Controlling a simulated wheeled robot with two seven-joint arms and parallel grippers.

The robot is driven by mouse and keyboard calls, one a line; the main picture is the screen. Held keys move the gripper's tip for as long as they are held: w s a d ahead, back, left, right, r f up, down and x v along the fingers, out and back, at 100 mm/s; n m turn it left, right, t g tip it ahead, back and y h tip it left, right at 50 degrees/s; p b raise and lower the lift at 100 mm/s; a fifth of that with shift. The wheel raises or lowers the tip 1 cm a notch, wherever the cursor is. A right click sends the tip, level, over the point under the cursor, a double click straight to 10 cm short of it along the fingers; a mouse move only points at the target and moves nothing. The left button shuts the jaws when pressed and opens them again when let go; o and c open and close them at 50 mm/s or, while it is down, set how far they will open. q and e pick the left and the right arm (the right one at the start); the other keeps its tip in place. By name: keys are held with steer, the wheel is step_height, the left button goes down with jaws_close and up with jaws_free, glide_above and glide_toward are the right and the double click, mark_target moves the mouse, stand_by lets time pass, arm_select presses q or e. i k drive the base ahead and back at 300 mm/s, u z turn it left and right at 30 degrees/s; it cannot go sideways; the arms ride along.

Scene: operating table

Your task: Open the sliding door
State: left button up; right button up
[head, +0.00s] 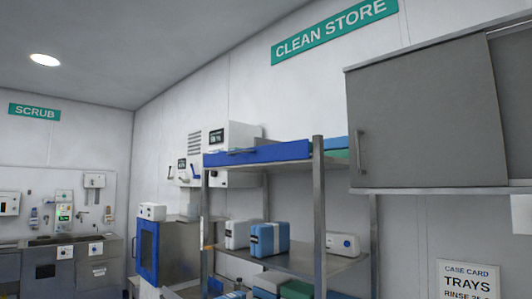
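A grey wall cabinet is mounted high at the right and runs out of the right edge of the head view. Its front sliding door panel (430,115) covers the left part, with a vertical bar handle (361,151) near its left edge. A second grey panel (511,105) shows to the right of it, cut off by the frame. No opening into the cabinet is visible. Neither of my grippers is in view.
A metal shelf rack (319,230) stands below and left of the cabinet, carrying a blue tray (257,154) and several boxes. A blue-doored cabinet (147,250) stands further left. A sign (468,280) hangs below the wall cabinet. A scrub counter (60,241) is at far left.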

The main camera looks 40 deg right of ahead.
mark_target(429, 117)
steer(key=u, duration=0.35)
steer(key=i, duration=1.75)
steer(key=z, duration=2.4)
